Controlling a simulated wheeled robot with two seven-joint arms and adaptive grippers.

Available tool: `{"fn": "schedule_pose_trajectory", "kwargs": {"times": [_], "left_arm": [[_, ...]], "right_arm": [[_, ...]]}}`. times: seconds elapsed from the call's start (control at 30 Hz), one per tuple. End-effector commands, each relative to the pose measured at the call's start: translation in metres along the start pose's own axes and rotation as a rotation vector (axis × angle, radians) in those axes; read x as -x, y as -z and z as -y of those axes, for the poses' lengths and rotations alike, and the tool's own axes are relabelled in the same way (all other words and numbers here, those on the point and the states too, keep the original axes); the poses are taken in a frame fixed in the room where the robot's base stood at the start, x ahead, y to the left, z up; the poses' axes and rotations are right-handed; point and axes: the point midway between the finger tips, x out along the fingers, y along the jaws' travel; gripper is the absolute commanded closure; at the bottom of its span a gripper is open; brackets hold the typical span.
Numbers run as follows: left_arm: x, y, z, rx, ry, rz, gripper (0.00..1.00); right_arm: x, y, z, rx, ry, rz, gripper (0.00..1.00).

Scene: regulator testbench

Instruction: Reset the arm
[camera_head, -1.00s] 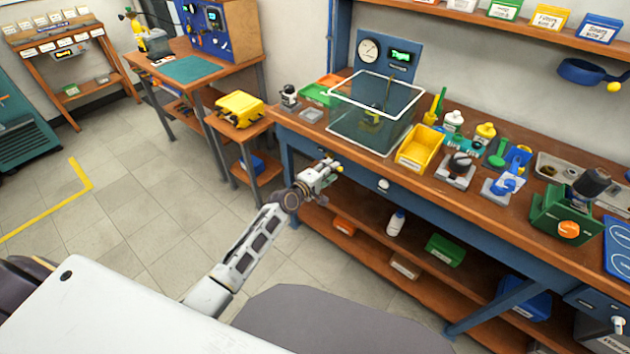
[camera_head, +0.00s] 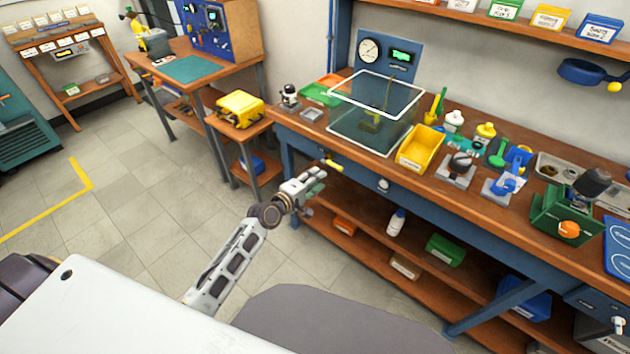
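My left arm comes in from the lower left and reaches toward the front of the workbench. My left gripper (camera_head: 316,181) is in the air just in front of the bench's blue front rail, a little below and left of a small yellow handle (camera_head: 332,165). My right arm and gripper are not in view.
The workbench (camera_head: 290,121) carries a clear box with a white frame (camera_head: 378,76), a yellow bin (camera_head: 420,148) and a green device (camera_head: 562,213). A lower shelf holds several bins. A side stand bears a yellow case (camera_head: 240,107). The floor (camera_head: 150,215) at left is clear.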

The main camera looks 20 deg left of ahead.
Motion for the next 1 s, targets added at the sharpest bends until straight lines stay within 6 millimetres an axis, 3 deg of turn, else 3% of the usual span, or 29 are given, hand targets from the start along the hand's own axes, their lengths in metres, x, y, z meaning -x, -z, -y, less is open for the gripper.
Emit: {"fn": "schedule_pose_trajectory", "kwargs": {"times": [0.67, 1.0], "left_arm": [[0.0008, -0.0001, -0.0005, -0.011, -0.001, 0.000, 0.64], [0.0008, 0.0019, -0.0019, -0.207, -0.006, -0.010, 0.64]], "right_arm": [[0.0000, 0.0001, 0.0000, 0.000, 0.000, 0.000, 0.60], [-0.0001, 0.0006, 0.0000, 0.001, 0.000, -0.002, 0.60]]}}
